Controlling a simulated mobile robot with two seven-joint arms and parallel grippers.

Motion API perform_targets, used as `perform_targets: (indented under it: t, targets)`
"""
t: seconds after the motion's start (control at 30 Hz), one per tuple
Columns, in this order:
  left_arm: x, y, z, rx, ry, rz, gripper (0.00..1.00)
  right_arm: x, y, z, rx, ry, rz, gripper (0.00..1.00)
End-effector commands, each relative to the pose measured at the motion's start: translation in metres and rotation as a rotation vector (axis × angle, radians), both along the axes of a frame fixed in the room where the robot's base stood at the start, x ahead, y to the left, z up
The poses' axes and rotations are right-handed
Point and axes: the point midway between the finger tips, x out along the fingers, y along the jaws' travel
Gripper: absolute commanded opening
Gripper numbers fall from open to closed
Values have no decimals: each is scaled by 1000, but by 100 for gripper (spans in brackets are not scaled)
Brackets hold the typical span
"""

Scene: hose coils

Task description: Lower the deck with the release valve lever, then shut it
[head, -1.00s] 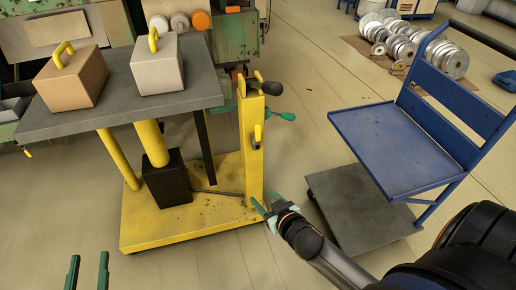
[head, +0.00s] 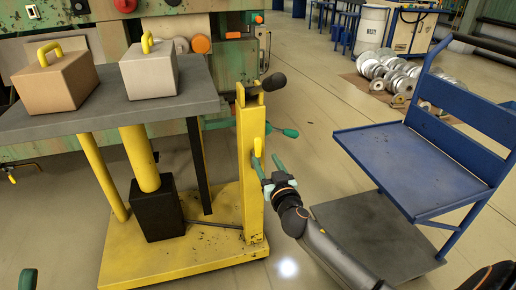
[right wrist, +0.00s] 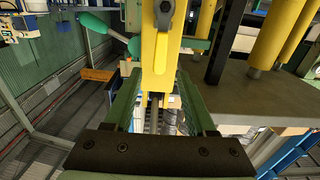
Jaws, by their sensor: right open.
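The grey deck (head: 190,104) stands raised on yellow posts above a yellow base (head: 190,255). The yellow release valve lever (head: 258,147) is on the side of the upright yellow post (head: 250,195). It also shows in the right wrist view (right wrist: 160,65), hanging down from a bolt. My right gripper (head: 268,166) is open just below and beside the lever. In the wrist view the lever's lower end lies in line with the gap between the fingers; contact cannot be told. My left gripper (head: 28,279) shows only as a green fingertip at the bottom left edge.
A brown weight (head: 60,85) and a grey weight (head: 163,75) with yellow handles sit on the deck. A blue cart (head: 415,165) stands to the right of my right arm. A black-knobbed handle (head: 273,82) juts from the post's top. Green machinery stands behind.

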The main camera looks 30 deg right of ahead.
Motion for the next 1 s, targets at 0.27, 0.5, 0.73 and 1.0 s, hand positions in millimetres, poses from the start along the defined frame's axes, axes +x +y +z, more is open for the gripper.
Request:
perform_targets:
  t: [0.27,0.5,0.73,1.0]
  targets:
    - [1,-1,-10,-7,8,-9,50,47,-12,-1,-2,0,0,56]
    - [1,-1,-16,-15,14,-15,50,75,-20,-1,0,0,-1,56]
    - [1,-1,-18,-19,17,-19,50,85,-22,-1,0,2,0,56]
    - [1,-2,-18,-17,19,-21,50,85,-22,-1,1,2,1,55]
